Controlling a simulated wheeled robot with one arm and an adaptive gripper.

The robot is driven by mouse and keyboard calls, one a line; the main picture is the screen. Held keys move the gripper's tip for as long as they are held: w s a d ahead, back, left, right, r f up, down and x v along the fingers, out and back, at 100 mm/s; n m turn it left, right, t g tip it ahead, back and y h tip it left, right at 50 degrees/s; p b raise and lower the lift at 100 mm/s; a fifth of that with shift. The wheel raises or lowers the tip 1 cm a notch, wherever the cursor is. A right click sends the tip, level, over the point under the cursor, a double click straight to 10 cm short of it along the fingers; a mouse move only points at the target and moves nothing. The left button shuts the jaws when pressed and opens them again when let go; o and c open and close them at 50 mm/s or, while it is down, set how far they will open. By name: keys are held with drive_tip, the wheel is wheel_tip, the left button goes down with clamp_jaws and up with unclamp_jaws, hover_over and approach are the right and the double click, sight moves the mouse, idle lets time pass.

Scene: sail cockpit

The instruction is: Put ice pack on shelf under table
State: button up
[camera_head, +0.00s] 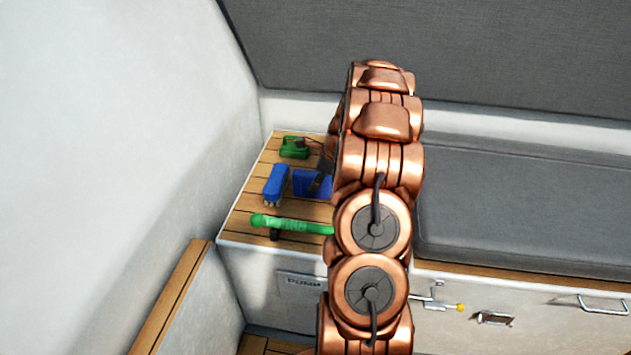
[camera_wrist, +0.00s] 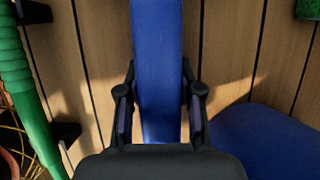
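Two blue things lie on the slatted wooden table top: a narrow blue block (camera_head: 276,185) and a wider flat blue piece (camera_head: 307,184) to its right. Which one is the ice pack I cannot tell for sure. My gripper (camera_head: 321,180) is over the wider piece, mostly hidden behind my arm. In the wrist view, my gripper (camera_wrist: 160,100) has its fingers apart, one on each side of a long blue strip (camera_wrist: 158,60), seemingly with small gaps. A second blue thing (camera_wrist: 265,145) with a rounded edge lies at the lower right. The shelf under the table is not visible.
A green ribbed tube (camera_head: 285,223) lies near the table's front edge, beside the gripper in the wrist view (camera_wrist: 22,85). A green item (camera_head: 294,147) sits at the back. A grey cushioned bench (camera_head: 520,210) is right; a white wall (camera_head: 110,150) stands left.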

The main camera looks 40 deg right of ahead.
drive_tip(key=o, duration=0.4)
drive_tip(key=shift+o, duration=0.2)
drive_tip(key=shift+r, duration=0.15)
